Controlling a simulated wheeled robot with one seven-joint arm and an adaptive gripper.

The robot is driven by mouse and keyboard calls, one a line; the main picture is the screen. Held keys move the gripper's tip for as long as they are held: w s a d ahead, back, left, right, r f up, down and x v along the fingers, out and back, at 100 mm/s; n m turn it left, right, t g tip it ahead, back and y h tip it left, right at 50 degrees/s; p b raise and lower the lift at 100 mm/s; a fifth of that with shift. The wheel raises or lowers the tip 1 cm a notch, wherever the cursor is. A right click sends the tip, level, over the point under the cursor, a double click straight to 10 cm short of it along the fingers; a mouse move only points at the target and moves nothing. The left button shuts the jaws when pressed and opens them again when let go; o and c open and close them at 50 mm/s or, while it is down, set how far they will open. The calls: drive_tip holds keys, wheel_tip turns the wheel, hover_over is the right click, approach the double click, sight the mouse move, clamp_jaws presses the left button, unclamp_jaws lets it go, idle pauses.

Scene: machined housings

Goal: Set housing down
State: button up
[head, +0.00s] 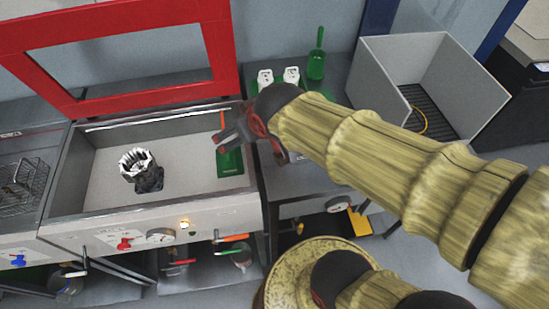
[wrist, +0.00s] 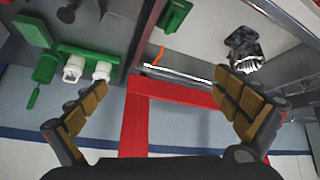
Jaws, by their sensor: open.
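The housing (head: 141,170) is a dark grey cylindrical part with a bright, toothed upper rim. It stands in the shallow basin (head: 101,182) of the red-framed station, left of centre. It also shows in the wrist view at the upper right (wrist: 245,50), beyond the right finger and apart from it. My gripper (head: 232,136) is at the basin's right side, above the green tool, clear of the housing. In the wrist view my gripper (wrist: 160,82) has its two tan-padded fingers wide apart with nothing between them. The housing's underside is hidden.
A red frame (head: 222,62) rises behind the basin. A green tool (head: 230,163) lies at its right side. Two white items (head: 265,79) stand on the bench behind my gripper, near a green handled tool (head: 316,64). A grey open box (head: 388,76) stands right; a wire basket (head: 20,184) sits left.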

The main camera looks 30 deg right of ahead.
drive_tip(key=s+r+m+g, duration=0.1)
drive_tip(key=s+g, duration=0.1)
drive_tip(key=s, duration=1)
drive_tip(key=shift+s+d+r, duration=0.25)
drive_tip(key=shift+s+r, duration=0.05)
drive_tip(key=shift+r, duration=0.05)
drive_tip(key=shift+c, duration=0.4)
